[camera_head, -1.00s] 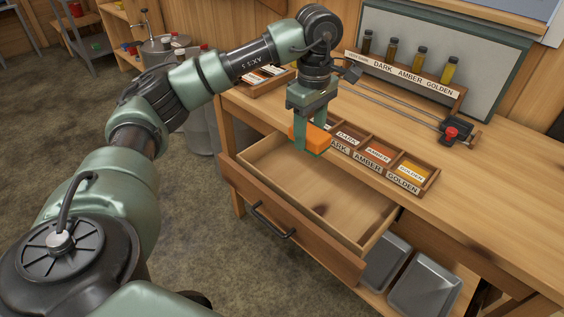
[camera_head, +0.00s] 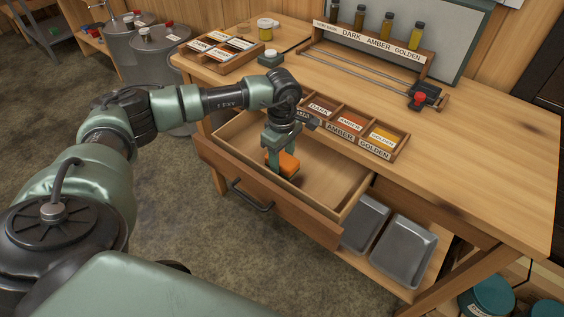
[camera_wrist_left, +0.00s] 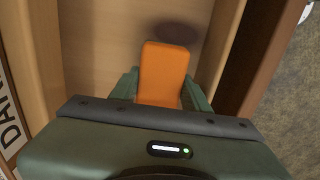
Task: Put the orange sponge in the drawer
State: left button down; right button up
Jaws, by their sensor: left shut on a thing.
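The orange sponge (camera_head: 287,165) is between the fingers of my left gripper (camera_head: 281,168), which is shut on it. The pulled-out wooden drawer (camera_head: 325,187) is under the bench top, and the sponge is within the drawer's outline. In the left wrist view the sponge (camera_wrist_left: 163,73) sits between both green fingers, over the drawer's bare floor (camera_wrist_left: 115,35), with a dark shadow beyond it. Whether the sponge touches the floor I cannot tell. The drawer's black handle (camera_head: 252,196) is on its front. My right gripper is not in view.
A divided label tray (camera_head: 393,151) stands on the bench just behind the drawer. A second label tray (camera_head: 207,65) and jars are at the bench's left end. Metal pans (camera_head: 404,251) sit on the shelf below. The drawer's right part is empty.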

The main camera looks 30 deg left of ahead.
pick_arm(q)
notch_tip(320, 180, down, 2)
jog(key=shift+f, duration=0.2)
jog(key=c, duration=1)
grip_release()
jog(key=shift+r, duration=0.1)
jog(key=shift+o, duration=0.2)
